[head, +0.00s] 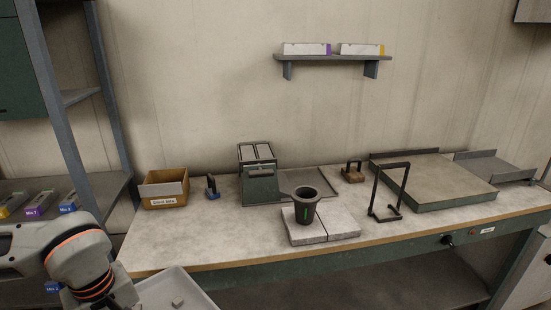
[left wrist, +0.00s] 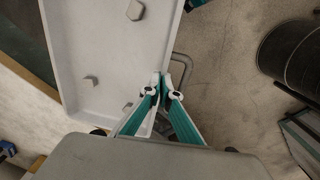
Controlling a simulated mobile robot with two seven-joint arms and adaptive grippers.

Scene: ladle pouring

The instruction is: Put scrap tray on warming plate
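The scrap tray (head: 203,299), pale and shallow with a grey lump in it, shows at the lower edge of the head view, in front of the bench. In the left wrist view the tray (left wrist: 100,62) holds several grey lumps. My left gripper (left wrist: 164,88) has its teal fingers close together across the tray's side rim, seemingly shut on it. In the head view my left arm hides the gripper. A broad green-sided slab with a flat grey top (head: 430,180), apparently the warming plate, lies bare on the bench's right side. My right gripper is not in view.
A dark ladle cup (head: 305,208) stands on pale blocks (head: 340,224) mid-bench. A black upright frame (head: 389,190) stands just left of the slab. A cardboard box (head: 164,190) sits at the left. A dark drum (left wrist: 292,55) stands on the floor in the wrist view.

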